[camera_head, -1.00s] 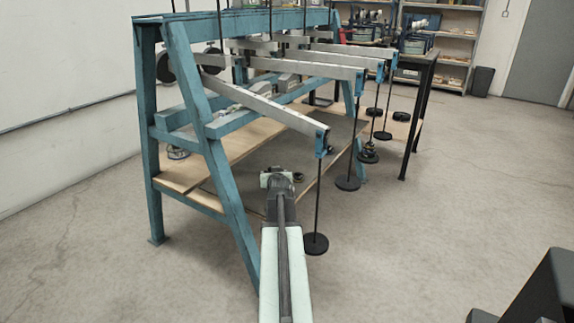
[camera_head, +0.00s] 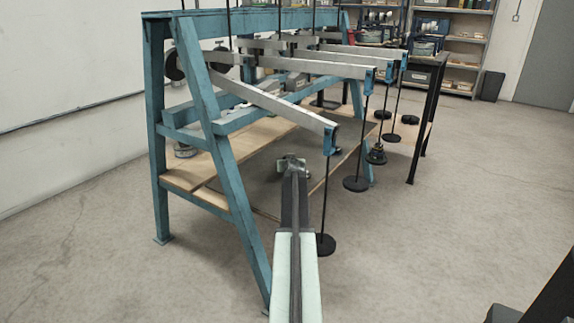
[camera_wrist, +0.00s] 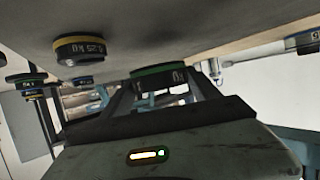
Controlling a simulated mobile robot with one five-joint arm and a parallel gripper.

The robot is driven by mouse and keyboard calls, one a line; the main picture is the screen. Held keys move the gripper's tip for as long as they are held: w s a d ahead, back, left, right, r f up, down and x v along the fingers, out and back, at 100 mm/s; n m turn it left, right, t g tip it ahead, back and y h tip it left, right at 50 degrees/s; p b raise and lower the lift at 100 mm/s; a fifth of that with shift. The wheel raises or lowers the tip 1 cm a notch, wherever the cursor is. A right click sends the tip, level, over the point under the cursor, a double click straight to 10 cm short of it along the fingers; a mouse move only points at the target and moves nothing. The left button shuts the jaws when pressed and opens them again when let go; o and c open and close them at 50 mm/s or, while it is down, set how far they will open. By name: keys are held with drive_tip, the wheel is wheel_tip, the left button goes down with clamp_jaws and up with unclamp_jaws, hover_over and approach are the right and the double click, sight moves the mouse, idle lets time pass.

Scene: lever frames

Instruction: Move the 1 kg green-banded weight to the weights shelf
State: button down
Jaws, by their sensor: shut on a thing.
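My gripper (camera_head: 292,163) is at the end of my extended arm, over the lower wooden shelf of the blue lever frame (camera_head: 230,165). In the wrist view, which looks upside down, a dark disc with a green band (camera_wrist: 158,72) sits between my gripper's fingers (camera_wrist: 160,92). My gripper is shut on this green-banded weight. Its lettering is too small to read. It lies close to the board surface (camera_wrist: 200,30); I cannot tell whether it touches. In the head view the weight is hidden by my gripper.
A yellow-banded weight (camera_wrist: 80,48) stands on the board beside the held one, with more banded weights at the left and right edges. Lever beams (camera_head: 275,103) and hanging rods with black discs (camera_head: 356,184) are close to my arm. Storage racks (camera_head: 455,45) stand behind.

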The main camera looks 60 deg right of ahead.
drive_tip(key=shift+f+b, duration=0.9)
drive_tip(key=shift+f, duration=0.5)
drive_tip(key=shift+f, duration=0.2)
drive_tip(key=shift+c, duration=0.9)
unclamp_jaws()
